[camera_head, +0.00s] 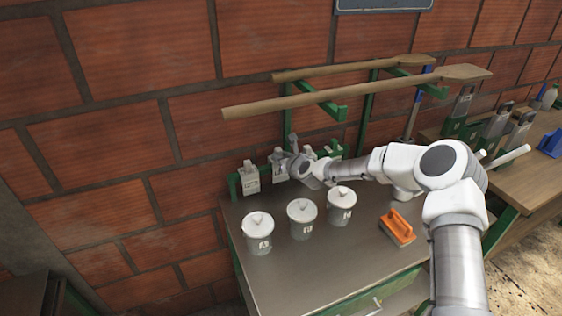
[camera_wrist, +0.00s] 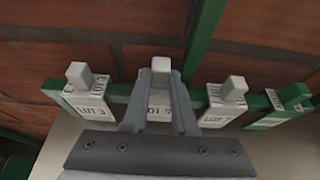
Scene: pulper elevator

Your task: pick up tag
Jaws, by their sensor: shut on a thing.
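Several pale tags with block-shaped knobs hang in a row along a green rail on the brick wall. My gripper (camera_wrist: 161,82) has its two fingers closed on the knob of one white tag (camera_wrist: 159,102), which is level with the rail. Whether that tag still rests on the rail I cannot tell. A white tag (camera_wrist: 88,100) is to its left, another (camera_wrist: 224,106) to its right, and a green-topped tag (camera_wrist: 288,103) at far right. In the head view, my gripper (camera_head: 296,158) is at the row, beside a tag (camera_head: 278,165), and partly hides the held one.
Three white lidded canisters (camera_head: 257,232) stand on the metal-topped table below the tags. An orange-topped brush or block (camera_head: 397,227) lies to their right. Two long wooden paddles (camera_head: 345,92) rest on green brackets above.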

